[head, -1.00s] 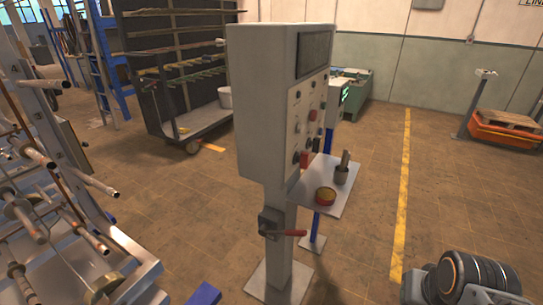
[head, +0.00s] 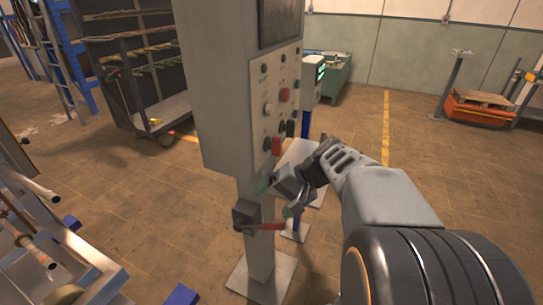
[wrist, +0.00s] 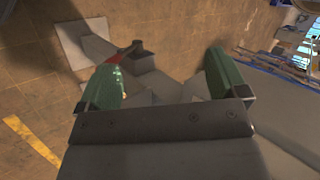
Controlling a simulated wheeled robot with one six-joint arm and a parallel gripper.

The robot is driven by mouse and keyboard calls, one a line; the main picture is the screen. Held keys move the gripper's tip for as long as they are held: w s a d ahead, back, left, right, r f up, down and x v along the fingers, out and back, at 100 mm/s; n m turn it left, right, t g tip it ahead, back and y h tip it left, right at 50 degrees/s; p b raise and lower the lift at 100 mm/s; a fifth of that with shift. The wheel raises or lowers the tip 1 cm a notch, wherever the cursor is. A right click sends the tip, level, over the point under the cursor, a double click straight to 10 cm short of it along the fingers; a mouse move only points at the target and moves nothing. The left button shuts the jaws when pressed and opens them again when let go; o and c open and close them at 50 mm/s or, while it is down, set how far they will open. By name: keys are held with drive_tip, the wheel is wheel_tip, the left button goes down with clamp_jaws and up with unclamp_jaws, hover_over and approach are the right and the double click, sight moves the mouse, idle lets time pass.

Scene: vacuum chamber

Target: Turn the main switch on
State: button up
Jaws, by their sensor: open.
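The main switch looks to be the dark box (head: 245,217) with a red lever handle (head: 270,227), mounted on the grey post below the control cabinet. The handle points right, roughly level. My gripper (head: 276,198) is open, with nothing between its jaws, just above and to the right of the switch. One fingertip appears close to the handle's right end; I cannot tell if they touch. In the wrist view, the green fingers of my gripper (wrist: 163,82) are spread wide. The red handle (wrist: 126,51) and the dark box (wrist: 137,47) show beyond them, near the left finger.
The control cabinet (head: 215,100) with knobs and buttons stands above the gripper. A small shelf (head: 298,152) is partly hidden behind my arm. A metal rack (head: 60,250) stands at the left. The floor at right is clear around the yellow line (head: 386,125).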

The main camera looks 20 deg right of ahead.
drive_tip(key=w+d+r+m+t+y+b, duration=0.1)
drive_tip(key=w+d+m+t+y+b, duration=0.2)
drive_tip(key=d, duration=0.4)
drive_tip(key=t+y, duration=0.1)
drive_tip(key=t, duration=0.5)
approach(281, 148)
drive_tip(key=shift+m, duration=0.3)
drive_tip(key=p+x, duration=0.1)
drive_tip(key=x, duration=1)
drive_tip(key=shift+w, duration=0.1)
drive_tip(key=shift+c, duration=0.3)
drive_tip(key=c, duration=0.9)
